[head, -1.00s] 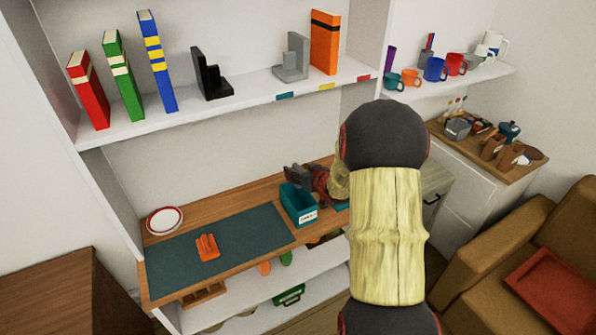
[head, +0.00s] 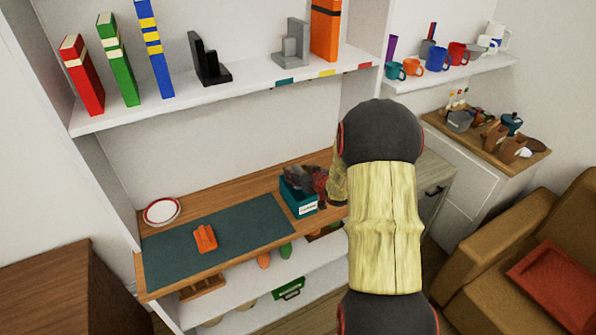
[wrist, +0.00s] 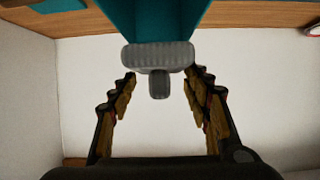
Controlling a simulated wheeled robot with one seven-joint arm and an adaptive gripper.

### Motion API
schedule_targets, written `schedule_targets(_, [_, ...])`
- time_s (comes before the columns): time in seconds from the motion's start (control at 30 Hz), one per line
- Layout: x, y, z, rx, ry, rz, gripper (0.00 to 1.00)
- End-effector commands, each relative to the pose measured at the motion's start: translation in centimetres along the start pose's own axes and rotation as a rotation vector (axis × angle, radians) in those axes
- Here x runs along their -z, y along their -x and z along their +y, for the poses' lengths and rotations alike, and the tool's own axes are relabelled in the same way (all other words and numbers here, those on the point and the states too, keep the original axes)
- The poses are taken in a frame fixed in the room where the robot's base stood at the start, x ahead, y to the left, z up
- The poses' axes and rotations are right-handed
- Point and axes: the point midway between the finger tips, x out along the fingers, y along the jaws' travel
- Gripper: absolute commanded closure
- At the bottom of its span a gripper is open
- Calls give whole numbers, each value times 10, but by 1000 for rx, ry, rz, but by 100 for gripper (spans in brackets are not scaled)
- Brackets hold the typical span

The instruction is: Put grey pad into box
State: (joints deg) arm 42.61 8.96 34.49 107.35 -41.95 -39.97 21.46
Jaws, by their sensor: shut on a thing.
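The teal box (head: 297,199) with a white label stands on the wooden desk at the right end of the dark mat. It also shows at the top of the wrist view (wrist: 160,18). My gripper (head: 303,181) is at the box's opening in the head view. In the wrist view my gripper (wrist: 160,80) is shut on the grey pad (wrist: 158,56), a ribbed bar with a short stem between the fingers. The pad overlaps the box's lower edge in that view; I cannot tell how deep it is. In the head view the pad is hidden.
An orange object (head: 205,238) lies on the dark mat (head: 180,258). A red-rimmed plate (head: 162,211) sits at the back left of the desk. A shelf with books and bookends (head: 293,45) runs above. My arm covers the desk's right side.

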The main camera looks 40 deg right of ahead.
Motion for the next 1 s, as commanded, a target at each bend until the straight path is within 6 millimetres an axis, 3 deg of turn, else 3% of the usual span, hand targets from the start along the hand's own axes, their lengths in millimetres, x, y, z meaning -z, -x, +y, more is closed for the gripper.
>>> schedule_targets(0.6, [-40,-19,0,0,-1,-1,77])
schedule_targets(1.0, [-45,-20,-1,1,-1,-6,77])
